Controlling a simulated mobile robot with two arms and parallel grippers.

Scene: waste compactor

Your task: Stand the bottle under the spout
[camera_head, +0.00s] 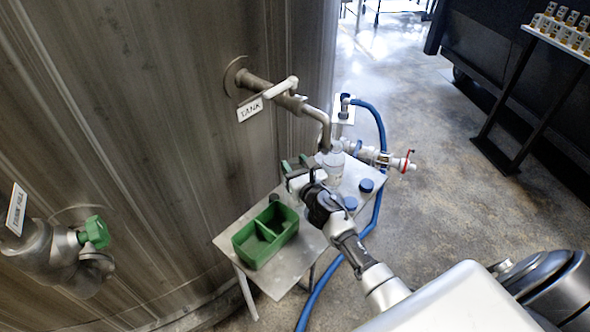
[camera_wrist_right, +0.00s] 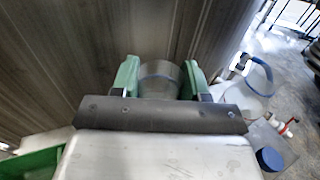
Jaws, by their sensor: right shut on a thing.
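My right gripper (camera_head: 298,163) is over the small metal table, left of the spout (camera_head: 325,140) of the tank pipe. Its green fingers are shut on a clear bottle (camera_wrist_right: 160,72), seen between them in the wrist view; in the head view this bottle is mostly hidden. A second clear bottle (camera_head: 334,163) shows to the right of the gripper, close below the spout tip in the picture. It also shows at the right in the wrist view (camera_wrist_right: 257,85). I cannot tell the exact gap between spout and bottle. My left gripper is out of view.
The table (camera_head: 273,281) carries a green two-compartment tray (camera_head: 265,262) and blue caps (camera_head: 366,185). A blue hose (camera_head: 383,130) and a valve with a red handle (camera_head: 405,162) are at the right. The tank wall (camera_head: 150,130) stands close behind, on the left.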

